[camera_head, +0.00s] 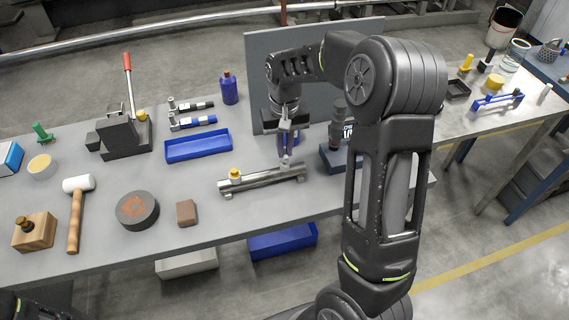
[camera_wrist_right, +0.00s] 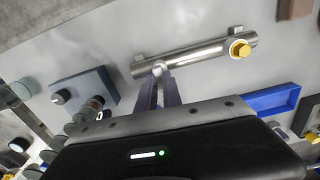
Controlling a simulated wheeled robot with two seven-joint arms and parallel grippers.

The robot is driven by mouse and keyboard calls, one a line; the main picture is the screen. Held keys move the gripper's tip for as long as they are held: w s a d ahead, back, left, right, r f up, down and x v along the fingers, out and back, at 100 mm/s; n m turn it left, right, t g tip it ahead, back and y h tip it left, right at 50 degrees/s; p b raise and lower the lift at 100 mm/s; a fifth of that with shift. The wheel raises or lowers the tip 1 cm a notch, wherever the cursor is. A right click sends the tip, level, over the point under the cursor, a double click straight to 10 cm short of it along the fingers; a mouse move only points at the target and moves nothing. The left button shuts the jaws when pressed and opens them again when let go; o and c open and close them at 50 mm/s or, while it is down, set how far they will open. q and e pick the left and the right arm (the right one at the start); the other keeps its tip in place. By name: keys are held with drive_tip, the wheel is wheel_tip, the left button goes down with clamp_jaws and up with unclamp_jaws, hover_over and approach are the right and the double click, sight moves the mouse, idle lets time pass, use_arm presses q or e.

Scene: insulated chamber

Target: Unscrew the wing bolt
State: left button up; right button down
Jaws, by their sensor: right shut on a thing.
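A steel bar-shaped fixture (camera_head: 262,180) lies on the grey workbench, and it spans the upper middle of the right wrist view (camera_wrist_right: 195,52). My right gripper (camera_head: 285,153) points down at the bar's right half, with its fingers shut on a small light-grey piece, which looks like the wing bolt (camera_wrist_right: 158,68). The fingers hide most of this bolt, and I cannot tell how far it sits in the bar. A yellow-topped fitting (camera_head: 235,174) stands at the bar's other end, apart from my gripper; it also shows in the right wrist view (camera_wrist_right: 239,49). My left gripper is not in view.
A blue tray (camera_head: 198,145) lies left of the bar, and a dark-blue block device (camera_head: 338,158) stands close on its right. A grey panel (camera_head: 262,62) rises behind my right arm. A brown block (camera_head: 187,212) and a mallet (camera_head: 76,210) lie at left front.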

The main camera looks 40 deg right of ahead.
sight(285, 152)
drive_tip(key=shift+r+p, duration=0.3)
drive_tip(key=shift+r, duration=1.25)
